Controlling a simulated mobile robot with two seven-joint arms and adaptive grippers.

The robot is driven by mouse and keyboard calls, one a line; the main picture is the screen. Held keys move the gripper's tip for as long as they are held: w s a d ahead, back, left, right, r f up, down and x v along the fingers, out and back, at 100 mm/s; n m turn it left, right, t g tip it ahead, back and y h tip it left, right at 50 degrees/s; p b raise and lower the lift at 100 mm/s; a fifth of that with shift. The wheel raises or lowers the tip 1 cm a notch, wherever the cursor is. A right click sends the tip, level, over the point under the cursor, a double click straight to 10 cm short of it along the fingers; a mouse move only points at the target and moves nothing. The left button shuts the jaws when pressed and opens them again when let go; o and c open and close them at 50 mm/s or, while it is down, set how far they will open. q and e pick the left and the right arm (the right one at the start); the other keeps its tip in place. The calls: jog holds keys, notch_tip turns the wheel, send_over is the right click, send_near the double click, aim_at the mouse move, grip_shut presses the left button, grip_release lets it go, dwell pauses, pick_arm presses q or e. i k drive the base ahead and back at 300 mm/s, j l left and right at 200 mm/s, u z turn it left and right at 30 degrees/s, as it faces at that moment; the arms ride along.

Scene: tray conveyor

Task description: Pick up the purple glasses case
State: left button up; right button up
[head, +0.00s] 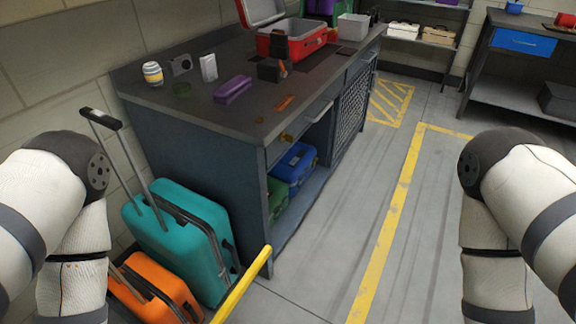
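The purple glasses case (232,89) lies closed on the dark top of the workbench (330,78), left of the middle of the head view. Its long side runs from lower left to upper right. Nothing touches it. My two arms show at the left and right edges of the view, bent downward on either side. Neither gripper is in view. Both arms are well apart from the case.
An open red cooler (308,38) stands behind. A teal suitcase (172,240) and orange suitcase (150,290) stand before the bench. The floor (330,230) at right is clear.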

aim_at(232, 90)
jog(key=i+l+u, duration=0.9)
jog(key=i+l, duration=0.05)
